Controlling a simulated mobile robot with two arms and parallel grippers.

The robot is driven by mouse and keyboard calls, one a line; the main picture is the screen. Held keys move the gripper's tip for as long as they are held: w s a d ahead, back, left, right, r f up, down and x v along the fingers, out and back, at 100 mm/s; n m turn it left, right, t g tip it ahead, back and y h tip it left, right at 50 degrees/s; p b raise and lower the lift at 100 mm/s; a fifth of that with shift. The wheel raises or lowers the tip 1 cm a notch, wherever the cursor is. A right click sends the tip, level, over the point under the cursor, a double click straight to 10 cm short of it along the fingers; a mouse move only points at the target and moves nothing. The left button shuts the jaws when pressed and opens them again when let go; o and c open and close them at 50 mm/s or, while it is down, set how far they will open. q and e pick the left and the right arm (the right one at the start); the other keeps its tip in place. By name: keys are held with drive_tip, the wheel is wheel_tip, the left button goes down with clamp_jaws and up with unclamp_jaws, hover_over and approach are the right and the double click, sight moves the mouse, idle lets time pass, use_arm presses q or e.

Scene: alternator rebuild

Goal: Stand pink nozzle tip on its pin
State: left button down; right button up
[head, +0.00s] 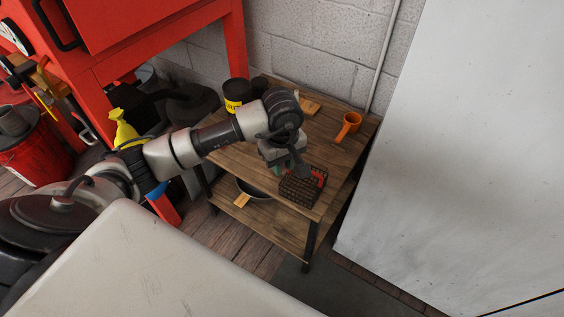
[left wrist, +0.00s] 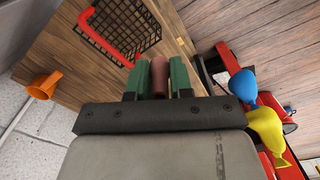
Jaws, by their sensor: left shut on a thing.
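My left gripper (left wrist: 159,82) is shut on a dull pink, rounded piece, the nozzle tip (left wrist: 158,68), which sits between the two green fingers in the left wrist view. In the head view my left gripper (head: 279,169) is over the front part of a small wooden table, just left of a dark wire basket (head: 296,193). The nozzle tip cannot be made out there. I cannot make out a pin in either view. My right gripper is not in view.
The wire basket has a red handle (left wrist: 92,42). An orange mug (head: 348,124) stands on the wooden table (head: 326,147) at the right. A dark can with a yellow label (head: 234,104) is at the back left. A lower shelf (head: 265,217) holds a bowl. A large pale panel (head: 470,150) stands right.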

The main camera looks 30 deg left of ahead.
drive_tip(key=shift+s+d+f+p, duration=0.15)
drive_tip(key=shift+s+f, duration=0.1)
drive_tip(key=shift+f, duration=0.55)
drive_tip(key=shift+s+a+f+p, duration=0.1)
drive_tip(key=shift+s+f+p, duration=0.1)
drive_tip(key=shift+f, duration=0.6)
